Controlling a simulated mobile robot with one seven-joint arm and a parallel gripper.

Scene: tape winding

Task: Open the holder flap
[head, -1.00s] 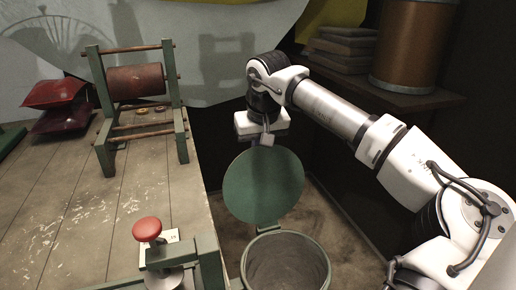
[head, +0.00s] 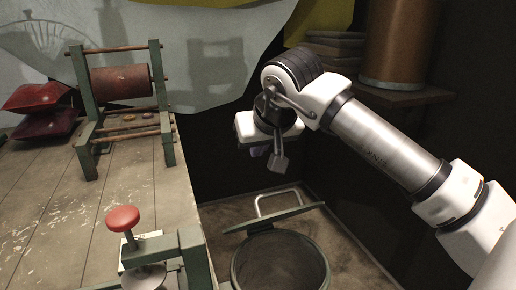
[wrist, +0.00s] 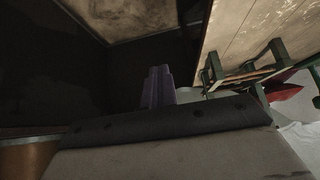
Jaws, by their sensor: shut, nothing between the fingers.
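A green holder (head: 190,262) with a red knob (head: 123,218) stands at the near table edge in the head view. I cannot make out a separate flap on it. In the wrist view my gripper (wrist: 158,72) shows as purple fingers held together, with nothing between them. In the head view my wrist hangs in the air right of the table, beyond and above the holder and apart from it. The fingers are hard to make out there.
A green bin (head: 282,262) stands right of the table, its mouth showing. Its lid (head: 275,218), with a handle, is seen nearly edge-on. A green frame with a red roller (head: 120,82) and red cushions (head: 45,122) are at the table's back. A brown drum (head: 400,40) stands on a shelf.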

